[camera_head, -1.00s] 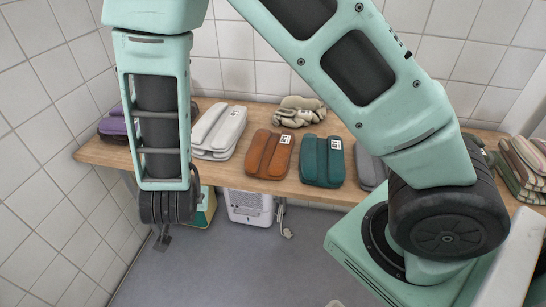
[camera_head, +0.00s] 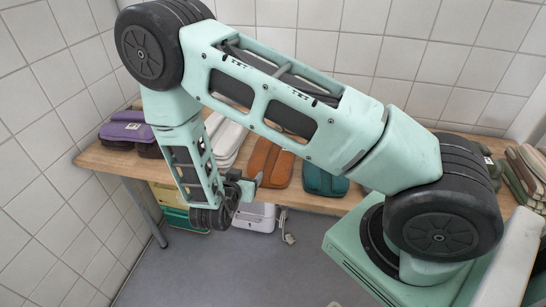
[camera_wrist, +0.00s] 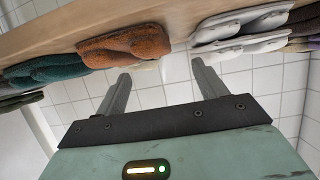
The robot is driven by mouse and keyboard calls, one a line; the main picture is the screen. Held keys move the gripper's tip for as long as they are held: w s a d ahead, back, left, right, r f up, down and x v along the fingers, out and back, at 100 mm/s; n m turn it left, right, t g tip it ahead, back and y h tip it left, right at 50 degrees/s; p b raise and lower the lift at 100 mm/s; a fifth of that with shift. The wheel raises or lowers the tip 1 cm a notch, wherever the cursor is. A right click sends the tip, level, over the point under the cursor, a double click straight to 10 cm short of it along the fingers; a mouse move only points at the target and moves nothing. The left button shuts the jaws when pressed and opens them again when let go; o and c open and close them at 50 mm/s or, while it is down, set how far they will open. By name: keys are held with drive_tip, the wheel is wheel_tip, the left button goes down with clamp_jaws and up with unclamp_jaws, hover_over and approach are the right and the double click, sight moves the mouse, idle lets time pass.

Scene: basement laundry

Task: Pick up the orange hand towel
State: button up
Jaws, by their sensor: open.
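The orange hand towel (camera_head: 271,163) lies folded on the wooden shelf, between white towels and a teal towel. My arm partly covers it in the head view. It also shows in the wrist view (camera_wrist: 126,45), at the top left of centre, just beyond one fingertip. My gripper (camera_wrist: 162,74) is open, with nothing between its two fingers. In the head view my gripper (camera_head: 252,184) is at the shelf's front edge, in front of the orange towel and a little to its left. I cannot tell whether it touches the shelf.
The teal towel (camera_head: 322,181) lies right of the orange one, white towels (camera_head: 228,142) left. A purple towel (camera_head: 126,129) is at the far left, and striped towels (camera_head: 524,178) are at the right. A white box (camera_head: 256,217) stands under the shelf. A tiled wall is behind.

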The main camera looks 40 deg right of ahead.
sight(252, 168)
drive_tip(key=x, duration=0.2)
drive_tip(key=p+x, duration=0.1)
drive_tip(key=x, duration=0.2)
drive_tip(key=shift+s+d+f, duration=0.1)
drive_tip(key=shift+s+d, duration=0.05)
drive_tip(key=shift+d, duration=0.3)
drive_tip(key=shift+w+d+f, duration=0.25)
drive_tip(key=shift+w+d, duration=0.05)
drive_tip(key=c, duration=1.2)
